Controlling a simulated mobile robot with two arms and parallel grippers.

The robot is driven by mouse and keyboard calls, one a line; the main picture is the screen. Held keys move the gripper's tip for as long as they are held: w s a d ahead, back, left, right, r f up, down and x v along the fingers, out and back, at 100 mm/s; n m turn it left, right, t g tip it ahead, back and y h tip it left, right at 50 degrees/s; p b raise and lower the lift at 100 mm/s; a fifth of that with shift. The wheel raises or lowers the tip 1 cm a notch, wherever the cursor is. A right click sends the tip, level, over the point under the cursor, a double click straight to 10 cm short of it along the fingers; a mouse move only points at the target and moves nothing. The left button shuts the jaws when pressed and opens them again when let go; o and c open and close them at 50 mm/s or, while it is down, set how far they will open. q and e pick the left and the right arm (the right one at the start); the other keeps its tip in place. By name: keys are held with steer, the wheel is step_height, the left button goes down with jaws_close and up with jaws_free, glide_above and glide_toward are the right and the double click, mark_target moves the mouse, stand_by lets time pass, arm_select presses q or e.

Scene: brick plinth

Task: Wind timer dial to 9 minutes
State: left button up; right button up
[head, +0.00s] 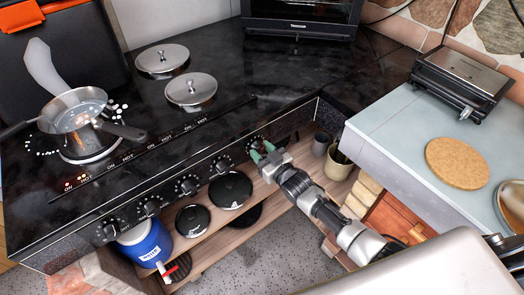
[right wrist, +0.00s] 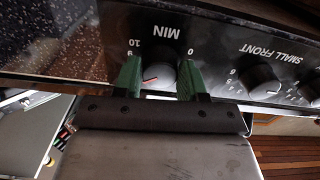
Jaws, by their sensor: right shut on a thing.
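The timer dial (right wrist: 160,73) is a dark round knob on the black front panel of the stove, under an upside-down MIN label in the right wrist view. The marks 10 and 9 show to its left and 0 to its right. A reddish pointer line shows on its left part; the exact minute it marks cannot be read. My right gripper (head: 263,153) is at the right end of the stove's knob row. Its green fingers (right wrist: 159,80) are shut on the dial, one on each side. My left gripper is not in view.
The small front knob (right wrist: 262,80) sits beside the dial. More knobs (head: 187,186) run along the panel. A pan (head: 75,110) stands on the stove, with two lidded plates (head: 190,90) behind. Pots (head: 339,164) stand on the shelf below. A pale counter (head: 400,140) is at right.

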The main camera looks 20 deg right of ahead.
steer(key=m, duration=0.4)
steer(key=shift+f, duration=0.1)
steer(key=shift+m+b, duration=0.55)
steer(key=shift+m, duration=1.35)
steer(key=o, duration=0.9)
steer(key=shift+s, duration=0.1)
steer(key=v, duration=1)
steer(key=shift+s+d, duration=0.15)
steer(key=shift+s, duration=0.15)
